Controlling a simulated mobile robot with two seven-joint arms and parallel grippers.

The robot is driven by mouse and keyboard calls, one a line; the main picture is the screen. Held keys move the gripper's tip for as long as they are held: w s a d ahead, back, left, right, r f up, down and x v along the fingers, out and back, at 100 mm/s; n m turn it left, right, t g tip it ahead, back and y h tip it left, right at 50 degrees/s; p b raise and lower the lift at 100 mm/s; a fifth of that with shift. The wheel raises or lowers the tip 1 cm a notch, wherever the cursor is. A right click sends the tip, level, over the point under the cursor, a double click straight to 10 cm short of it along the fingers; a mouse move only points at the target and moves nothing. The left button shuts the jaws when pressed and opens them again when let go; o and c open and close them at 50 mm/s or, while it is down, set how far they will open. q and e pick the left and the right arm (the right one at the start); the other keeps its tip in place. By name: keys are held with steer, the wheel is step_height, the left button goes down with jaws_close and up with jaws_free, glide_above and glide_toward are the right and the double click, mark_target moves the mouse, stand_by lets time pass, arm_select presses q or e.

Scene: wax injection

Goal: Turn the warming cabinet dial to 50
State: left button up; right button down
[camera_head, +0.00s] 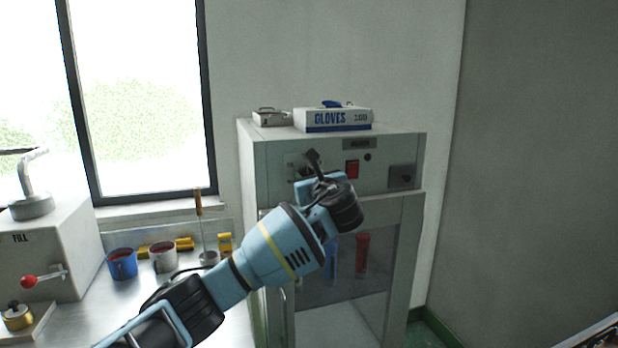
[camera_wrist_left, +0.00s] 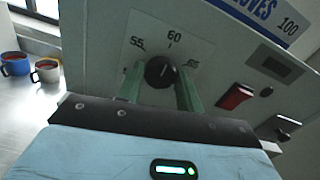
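The warming cabinet (camera_head: 270,170) stands against the wall, its control panel along the top front. In the left wrist view the dial (camera_wrist_left: 160,72) is a round black knob on a pale scale plate (camera_wrist_left: 190,48) marked 55, 60 and 65, with 60 at the top. Its pointer is too small to read. My left gripper (camera_head: 312,160) is at the dial in the head view, which it partly hides. In the left wrist view its two green fingers (camera_wrist_left: 161,80) lie close against both sides of the knob and seem shut on it. My right gripper is not in view.
A red switch (camera_head: 352,169) and a dark latch (camera_head: 403,177) are right of the dial. A glove box (camera_head: 333,119) and a small metal case (camera_head: 271,118) sit on top. Blue and white mugs (camera_head: 122,264) (camera_head: 163,257) stand on the bench at left.

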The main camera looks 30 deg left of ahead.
arm_select(q)
steer(key=c, duration=0.5)
steer(key=shift+n, duration=0.3)
steer(key=shift+d+n, duration=0.1)
steer(key=shift+n, duration=11.5)
steer(key=o, duration=1)
steer(key=shift+r, duration=0.1)
